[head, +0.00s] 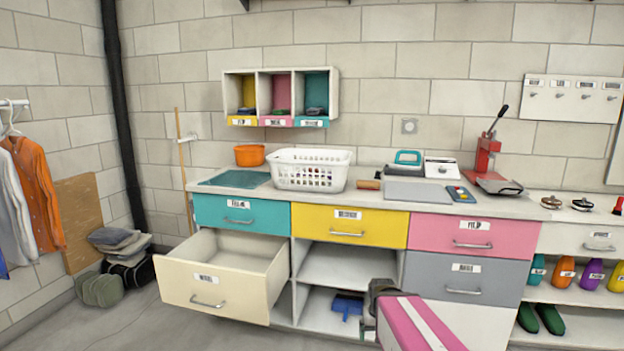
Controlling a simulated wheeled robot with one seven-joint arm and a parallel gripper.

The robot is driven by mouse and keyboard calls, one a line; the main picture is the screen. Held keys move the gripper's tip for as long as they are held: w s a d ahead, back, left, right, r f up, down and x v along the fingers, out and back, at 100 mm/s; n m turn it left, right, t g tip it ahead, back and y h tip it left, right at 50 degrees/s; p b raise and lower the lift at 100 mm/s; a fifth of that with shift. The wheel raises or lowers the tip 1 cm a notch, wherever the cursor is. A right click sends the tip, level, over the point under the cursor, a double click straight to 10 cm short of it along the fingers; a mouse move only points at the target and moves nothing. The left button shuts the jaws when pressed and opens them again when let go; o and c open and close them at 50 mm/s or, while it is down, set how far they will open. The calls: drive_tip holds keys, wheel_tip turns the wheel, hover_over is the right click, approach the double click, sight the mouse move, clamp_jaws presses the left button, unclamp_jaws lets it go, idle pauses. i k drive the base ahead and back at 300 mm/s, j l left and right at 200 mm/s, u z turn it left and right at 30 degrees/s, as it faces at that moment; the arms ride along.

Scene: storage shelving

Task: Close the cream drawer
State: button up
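The cream drawer (205,285) is pulled far out of the left column of the cabinet, under the teal drawer (240,214). Its front has a label and a metal bar handle (208,303). Its inside looks empty. My arm, with a pink and white striped link, shows at the bottom, right of the cream drawer and apart from it. My gripper (383,288) seems to be at the dark end of that link, in front of the middle shelves. Its fingers cannot be made out.
The yellow drawer (349,226), pink drawer (472,235) and grey drawer (465,277) are shut. A laundry basket (311,171) stands on the counter. A blue dustpan (347,304) lies on a lower shelf. Bags (127,262) lie at the left wall.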

sight(240, 276)
drive_tip(key=u, duration=1.4)
drive_tip(key=i+j, duration=0.25)
drive_tip(key=i, duration=0.2)
